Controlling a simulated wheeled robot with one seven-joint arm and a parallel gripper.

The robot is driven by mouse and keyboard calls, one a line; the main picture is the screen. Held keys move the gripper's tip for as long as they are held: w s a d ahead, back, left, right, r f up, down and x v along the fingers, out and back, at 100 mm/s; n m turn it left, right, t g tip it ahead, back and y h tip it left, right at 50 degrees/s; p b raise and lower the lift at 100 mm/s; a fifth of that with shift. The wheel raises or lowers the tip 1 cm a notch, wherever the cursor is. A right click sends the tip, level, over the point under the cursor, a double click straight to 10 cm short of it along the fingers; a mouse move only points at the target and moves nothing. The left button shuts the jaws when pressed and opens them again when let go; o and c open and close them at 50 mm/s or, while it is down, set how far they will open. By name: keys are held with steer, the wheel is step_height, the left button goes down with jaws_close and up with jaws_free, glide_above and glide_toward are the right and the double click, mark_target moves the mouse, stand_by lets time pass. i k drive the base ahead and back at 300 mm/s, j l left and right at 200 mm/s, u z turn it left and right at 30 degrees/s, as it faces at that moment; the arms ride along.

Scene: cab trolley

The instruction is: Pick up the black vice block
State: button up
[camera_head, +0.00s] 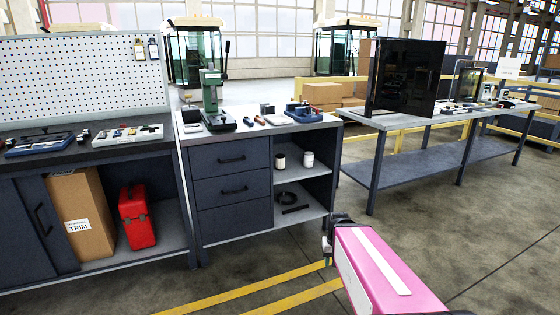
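A small dark block (266,108), which looks like the black vice block, stands on the grey top of the drawer bench (232,134). It is just left of a blue vice (302,112) and behind some small hand tools. My gripper (327,250) shows only as a small dark end at the lower middle, in front of the bench's right side and well apart from the block. Its fingers are too small and hidden to tell whether they are open or shut. I see nothing held in it.
A green press (211,98) stands left of the block. A bench with a pegboard (84,76) is at the left. A table with a large black panel (405,78) is at the right. The floor (440,225) in front of that table is clear.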

mark_target(271, 110)
steer(key=i+l+u, duration=0.3)
steer(key=l, duration=0.25)
steer(key=i+l+u, duration=0.35)
steer(key=l, duration=0.3)
steer(key=i+l+u, duration=0.15)
steer(key=l, duration=0.2)
steer(key=i, duration=0.05)
